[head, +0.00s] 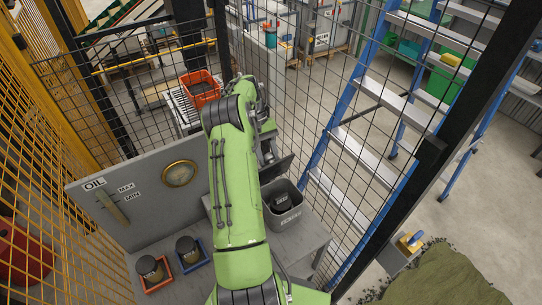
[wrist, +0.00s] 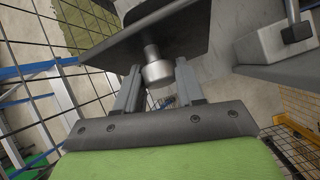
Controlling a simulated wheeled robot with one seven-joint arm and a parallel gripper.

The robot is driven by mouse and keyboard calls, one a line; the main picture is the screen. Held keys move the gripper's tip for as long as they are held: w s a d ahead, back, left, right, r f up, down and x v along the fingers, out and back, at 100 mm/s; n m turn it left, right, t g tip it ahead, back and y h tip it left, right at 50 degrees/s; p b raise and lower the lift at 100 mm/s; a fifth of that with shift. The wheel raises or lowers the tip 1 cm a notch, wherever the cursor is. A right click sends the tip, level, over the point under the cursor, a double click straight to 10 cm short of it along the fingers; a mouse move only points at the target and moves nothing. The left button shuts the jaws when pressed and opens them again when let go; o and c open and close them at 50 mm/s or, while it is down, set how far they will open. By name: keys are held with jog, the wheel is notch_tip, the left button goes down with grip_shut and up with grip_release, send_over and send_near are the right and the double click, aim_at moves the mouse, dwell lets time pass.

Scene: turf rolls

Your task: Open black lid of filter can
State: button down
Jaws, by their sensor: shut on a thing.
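The filter can is a grey open-topped bin (head: 284,219) on the grey bench, just right of my arm in the head view. Dark objects (head: 281,202) show inside it. Its black lid (head: 278,169) is tilted up above the can's far side, clear of much of the opening. In the wrist view the lid (wrist: 185,28) is a dark plate with a round metal knob (wrist: 157,73). My gripper (wrist: 157,88) is shut on this knob, one finger on each side. In the head view my arm hides the fingers; whether the lid touches the rim cannot be told.
A grey panel with a brass gauge (head: 180,173) stands left of my arm. Two dark canisters sit in a red tray (head: 158,286) and a blue tray (head: 190,266) on the bench. Wire mesh and a blue ladder (head: 345,130) stand close behind and right.

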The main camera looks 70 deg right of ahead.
jog(key=shift+w+d+f+g+y, duration=0.3)
jog(key=shift+w+f+g+y, duration=0.1)
jog(key=shift+w+g, duration=0.15)
jog(key=shift+w+f, duration=0.1)
jog(key=shift+f, duration=0.05)
dwell(0.6)
jog(key=c, duration=0.8)
grip_release()
jog(key=shift+w, duration=0.1)
jog(key=shift+o, duration=0.2)
jog(key=shift+r, duration=0.25)
